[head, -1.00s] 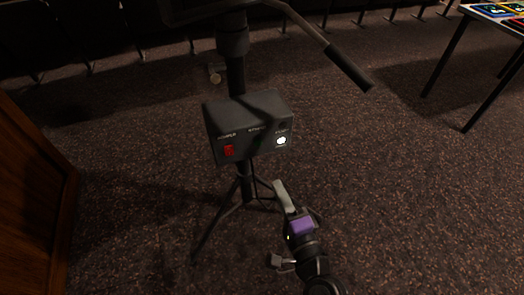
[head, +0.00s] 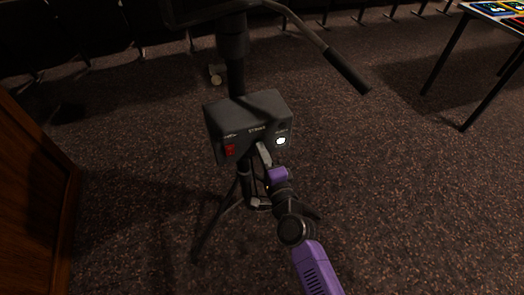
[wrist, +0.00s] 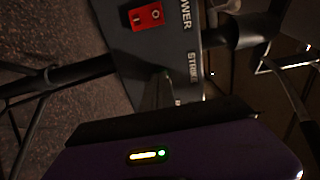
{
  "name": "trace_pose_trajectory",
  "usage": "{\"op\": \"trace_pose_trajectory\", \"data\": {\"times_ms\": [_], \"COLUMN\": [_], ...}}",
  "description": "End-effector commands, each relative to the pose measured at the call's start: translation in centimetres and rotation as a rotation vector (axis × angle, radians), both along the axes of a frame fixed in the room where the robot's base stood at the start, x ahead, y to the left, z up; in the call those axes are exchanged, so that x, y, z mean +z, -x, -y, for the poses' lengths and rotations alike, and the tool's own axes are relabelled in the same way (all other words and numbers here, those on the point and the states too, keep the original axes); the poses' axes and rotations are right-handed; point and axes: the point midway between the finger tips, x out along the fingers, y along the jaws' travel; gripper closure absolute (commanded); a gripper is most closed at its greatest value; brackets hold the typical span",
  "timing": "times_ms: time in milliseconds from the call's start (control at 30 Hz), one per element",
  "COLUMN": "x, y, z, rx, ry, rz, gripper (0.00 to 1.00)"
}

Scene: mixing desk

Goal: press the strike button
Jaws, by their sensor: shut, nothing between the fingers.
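A dark grey control box (head: 248,106) is fixed to a tripod stand, and it also shows in the wrist view (wrist: 145,62). Its front has a red power switch (head: 230,150) at left and a lit white round button (head: 281,141) at right. The STRIKE label (head: 257,129) is between them and also reads sideways in the wrist view (wrist: 193,68). My gripper (head: 262,147) is shut and empty, its tip at the box front just below that label. The strike button itself is hidden behind the fingers. I cannot tell whether the tip touches it.
Tripod legs (head: 211,227) spread below the box, close to my arm. A black pan handle (head: 346,70) sticks out above right. A wooden panel (head: 35,200) stands at left, and a table (head: 490,12) at the far right. The carpet at right is clear.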

Motion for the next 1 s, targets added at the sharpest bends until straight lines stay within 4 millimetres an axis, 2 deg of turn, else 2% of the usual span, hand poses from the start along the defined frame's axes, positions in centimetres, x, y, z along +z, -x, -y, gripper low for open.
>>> {"op": "trace_pose_trajectory", "data": {"times_ms": [267,533,1000], "x": [0.0,0.1,0.0], "y": [0.0,-1.8,-1.6], "z": [0.0,-0.5,-0.4], "rx": [0.0,0.0,0.002], "ry": [0.0,0.001,0.001], "rz": [0.0,0.002,-0.001], "gripper": [1.0,1.0,1.0]}}
